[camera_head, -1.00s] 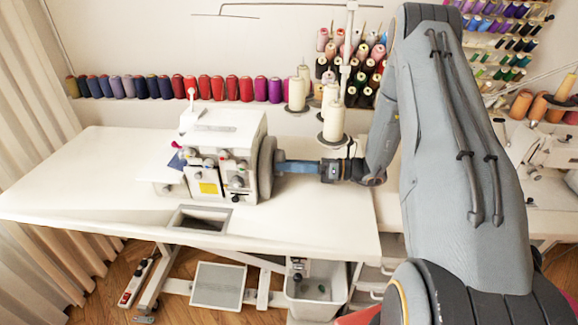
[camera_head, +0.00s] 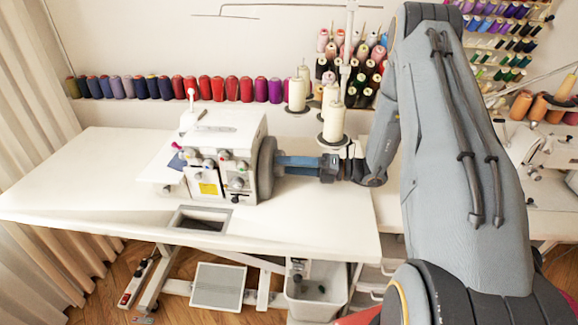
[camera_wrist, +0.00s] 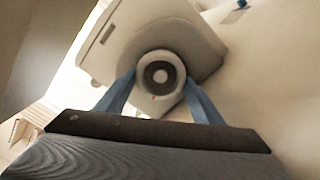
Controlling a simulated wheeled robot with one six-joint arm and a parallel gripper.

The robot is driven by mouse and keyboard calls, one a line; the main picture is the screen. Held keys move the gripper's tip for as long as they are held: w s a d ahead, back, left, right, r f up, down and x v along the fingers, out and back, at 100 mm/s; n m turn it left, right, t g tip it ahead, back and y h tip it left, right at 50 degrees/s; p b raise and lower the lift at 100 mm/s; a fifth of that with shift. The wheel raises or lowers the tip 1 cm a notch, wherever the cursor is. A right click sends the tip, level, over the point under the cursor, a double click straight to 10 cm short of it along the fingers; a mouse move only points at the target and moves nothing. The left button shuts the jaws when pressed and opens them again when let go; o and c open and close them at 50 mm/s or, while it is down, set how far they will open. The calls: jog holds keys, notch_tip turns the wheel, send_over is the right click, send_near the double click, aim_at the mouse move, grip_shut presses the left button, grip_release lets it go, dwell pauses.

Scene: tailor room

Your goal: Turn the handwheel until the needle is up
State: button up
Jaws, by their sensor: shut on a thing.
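The white sewing machine (camera_head: 222,150) stands on the white table, with its grey handwheel (camera_head: 267,168) on its right side. In the wrist view the handwheel (camera_wrist: 160,57) is a pale round knob with a dark ring, a light centre and a small red mark at its lower rim. My gripper (camera_head: 279,164) reaches in from the right. Its blue fingers lie on both sides of the handwheel in the wrist view (camera_wrist: 160,83), shut on it. The needle cannot be made out in either view.
The white table (camera_head: 320,215) is mostly clear in front of the machine. Cream thread cones (camera_head: 333,122) stand behind my wrist. A row of coloured spools (camera_head: 218,89) lines the wall. A foot pedal (camera_head: 218,286) and a white bin (camera_head: 318,292) are below.

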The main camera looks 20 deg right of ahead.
jog(key=o, duration=1)
jog(key=shift+o, duration=0.2)
jog(key=shift+b+v, duration=1.05)
jog(key=shift+v, duration=2.85)
